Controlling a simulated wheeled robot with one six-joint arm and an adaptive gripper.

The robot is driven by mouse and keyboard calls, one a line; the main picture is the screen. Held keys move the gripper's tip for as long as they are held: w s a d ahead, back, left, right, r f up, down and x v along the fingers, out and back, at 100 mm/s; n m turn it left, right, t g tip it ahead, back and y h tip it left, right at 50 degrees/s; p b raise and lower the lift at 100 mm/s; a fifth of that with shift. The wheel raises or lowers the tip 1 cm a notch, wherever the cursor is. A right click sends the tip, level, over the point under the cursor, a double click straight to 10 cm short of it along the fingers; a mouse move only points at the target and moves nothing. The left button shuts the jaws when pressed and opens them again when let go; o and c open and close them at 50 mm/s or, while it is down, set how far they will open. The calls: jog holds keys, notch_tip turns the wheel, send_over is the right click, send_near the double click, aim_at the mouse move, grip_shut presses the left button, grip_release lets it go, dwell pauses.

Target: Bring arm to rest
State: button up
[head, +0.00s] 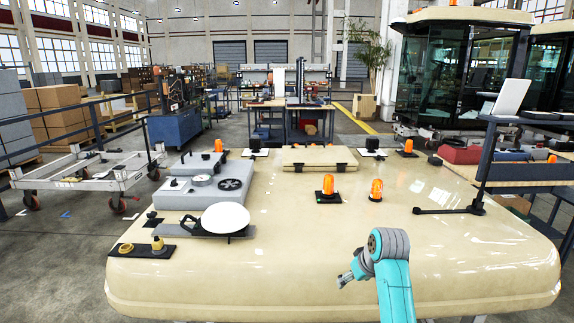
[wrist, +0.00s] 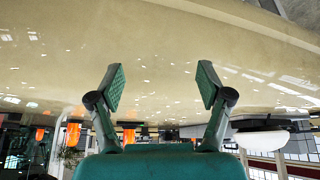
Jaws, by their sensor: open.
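My teal arm (head: 392,270) rises at the bottom right of centre in the head view, bent over the near part of the cream cab roof (head: 290,278). My gripper (head: 342,281) points left above the roof's front part; it looks small there. In the wrist view my gripper (wrist: 162,84) has its two green-padded fingers spread wide apart, with nothing between them. The cream roof surface fills the upper part of that view, which looks upside down. I cannot tell the exact gap between the gripper and the roof.
Two orange beacons (head: 328,186) (head: 376,190) stand mid-roof. A white dome (head: 225,217) and a grey unit (head: 203,190) sit at left, near a yellow fitting (head: 157,244). A black bracket (head: 450,210) lies at right by a post. The front roof around my gripper is clear.

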jog(key=s+f+m+t, duration=0.1)
jog(key=s+f, duration=0.4)
jog(key=f, duration=0.4)
jog(key=s+f+t, duration=0.1)
jog(key=s+f, duration=0.5)
jog(key=f, duration=0.2)
jog(key=s+f+m+t+h, duration=0.15)
jog(key=s+f, duration=0.25)
jog(key=s, duration=0.9)
jog(key=s+f+t, duration=0.2)
jog(key=s+f, duration=0.2)
jog(key=s, duration=0.9)
jog(key=s+r+t, duration=0.2)
jog(key=s+r, duration=0.7)
jog(key=s, duration=0.3)
jog(key=s+r+m+t, duration=0.1)
jog(key=s+r, duration=0.9)
jog(key=s, duration=0.3)
jog(key=shift+a+t, duration=0.25)
jog(key=shift+t, duration=0.1)
